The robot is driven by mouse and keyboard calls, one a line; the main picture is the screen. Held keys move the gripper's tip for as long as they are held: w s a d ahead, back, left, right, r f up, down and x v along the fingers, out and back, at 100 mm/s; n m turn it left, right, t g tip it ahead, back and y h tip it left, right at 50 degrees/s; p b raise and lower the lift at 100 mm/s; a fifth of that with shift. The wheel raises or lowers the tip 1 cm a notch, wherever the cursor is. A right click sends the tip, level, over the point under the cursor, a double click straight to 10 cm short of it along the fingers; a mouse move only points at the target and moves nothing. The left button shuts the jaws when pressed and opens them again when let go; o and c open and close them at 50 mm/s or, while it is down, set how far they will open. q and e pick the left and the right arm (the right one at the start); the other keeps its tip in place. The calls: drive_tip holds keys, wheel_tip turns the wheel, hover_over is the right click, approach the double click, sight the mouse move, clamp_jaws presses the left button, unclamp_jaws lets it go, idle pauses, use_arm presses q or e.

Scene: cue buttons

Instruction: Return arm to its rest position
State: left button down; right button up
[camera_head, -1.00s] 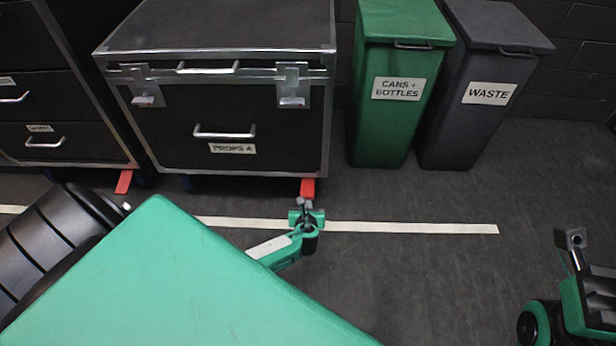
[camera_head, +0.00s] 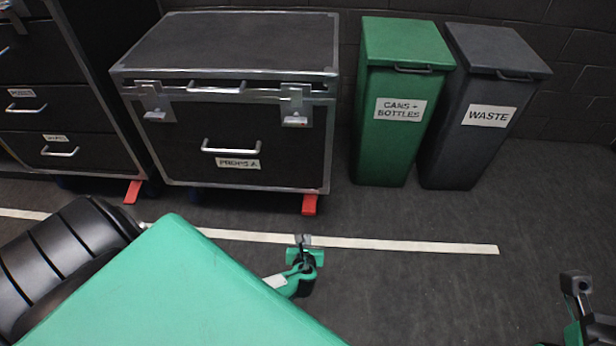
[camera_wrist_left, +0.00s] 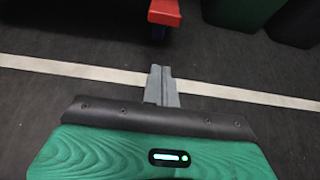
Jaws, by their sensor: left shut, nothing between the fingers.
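My left arm comes in from the left in the head view. Its gripper (camera_head: 303,240) is above the dark floor, near the white floor line. In the left wrist view the two grey fingers (camera_wrist_left: 161,86) are together with nothing between them. Part of my right arm, with a dark gripper part (camera_head: 575,284), shows at the lower right edge of the head view. Its fingers cannot be made out clearly.
A black case labelled PROPS A (camera_head: 245,120) stands at the back, with red wheel parts below. A green bin (camera_head: 390,135) and a grey waste bin (camera_head: 468,150) stand to its right. A drawer unit (camera_head: 60,105) is at left. The floor (camera_head: 430,290) between my arms is clear.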

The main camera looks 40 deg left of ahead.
use_arm(q)
drive_tip(key=shift+v, duration=0.8)
